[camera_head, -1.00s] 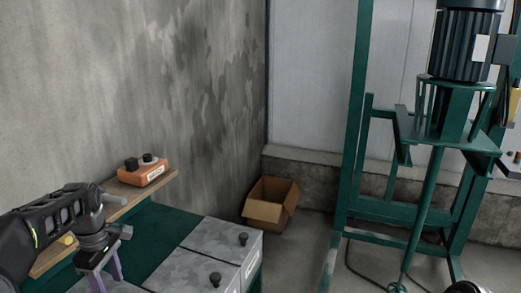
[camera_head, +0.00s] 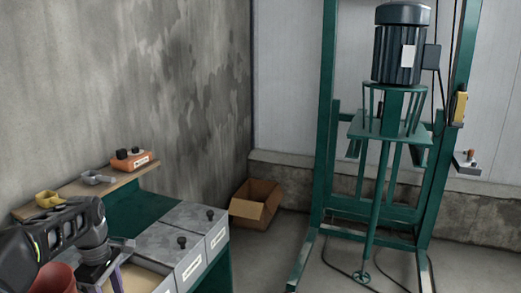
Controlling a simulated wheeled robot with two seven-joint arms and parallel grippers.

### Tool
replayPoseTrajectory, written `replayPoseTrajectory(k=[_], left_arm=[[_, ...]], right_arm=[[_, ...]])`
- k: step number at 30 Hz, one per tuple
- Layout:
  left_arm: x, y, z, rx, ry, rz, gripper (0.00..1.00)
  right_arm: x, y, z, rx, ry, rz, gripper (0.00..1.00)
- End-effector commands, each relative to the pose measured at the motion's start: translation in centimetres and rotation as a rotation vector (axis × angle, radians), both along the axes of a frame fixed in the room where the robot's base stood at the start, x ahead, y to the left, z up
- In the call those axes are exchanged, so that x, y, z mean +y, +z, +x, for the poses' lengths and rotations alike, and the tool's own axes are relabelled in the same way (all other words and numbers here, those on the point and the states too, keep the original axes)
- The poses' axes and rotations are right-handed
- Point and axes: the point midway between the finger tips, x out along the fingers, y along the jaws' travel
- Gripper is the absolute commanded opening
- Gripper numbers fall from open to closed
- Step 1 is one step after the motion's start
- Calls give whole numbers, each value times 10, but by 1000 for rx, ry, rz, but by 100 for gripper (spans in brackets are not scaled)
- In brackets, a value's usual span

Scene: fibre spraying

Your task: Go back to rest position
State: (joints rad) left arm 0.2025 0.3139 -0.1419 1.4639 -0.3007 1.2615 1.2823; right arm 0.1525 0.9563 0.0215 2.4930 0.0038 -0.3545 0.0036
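My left arm comes in from the lower left, above the workbench (camera_head: 215,255). My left gripper (camera_head: 110,282) points down near the bottom edge, with its two purple fingers apart. Nothing shows between them, but their tips are partly cut off by the frame. My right gripper is not in view.
Grey lidded bins (camera_head: 168,243) with black knobs stand on the bench, beside an open bin (camera_head: 150,281). A red container (camera_head: 57,281) is partly hidden by my arm. A cardboard box (camera_head: 255,205) and green mixer (camera_head: 375,150) stand beyond.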

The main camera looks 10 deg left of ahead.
Motion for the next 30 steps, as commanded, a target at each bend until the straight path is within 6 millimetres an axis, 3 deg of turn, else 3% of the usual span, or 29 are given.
replayPoseTrajectory(k=[4,11,17,20,24,27,30], left_arm=[[2,0,6,-25,-62,7,52],[2,-5,37,-153,-223,38,52],[-18,-33,65,-272,-425,62,52],[-41,-62,77,-329,-555,69,52],[-91,-121,82,-404,-766,73,52],[-143,-179,66,-449,-933,64,52],[-196,-233,30,-474,-1082,48,52]], right_arm=[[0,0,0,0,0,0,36],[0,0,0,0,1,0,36],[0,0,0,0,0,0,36],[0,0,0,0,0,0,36],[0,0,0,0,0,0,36],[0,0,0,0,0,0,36],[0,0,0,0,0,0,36]])
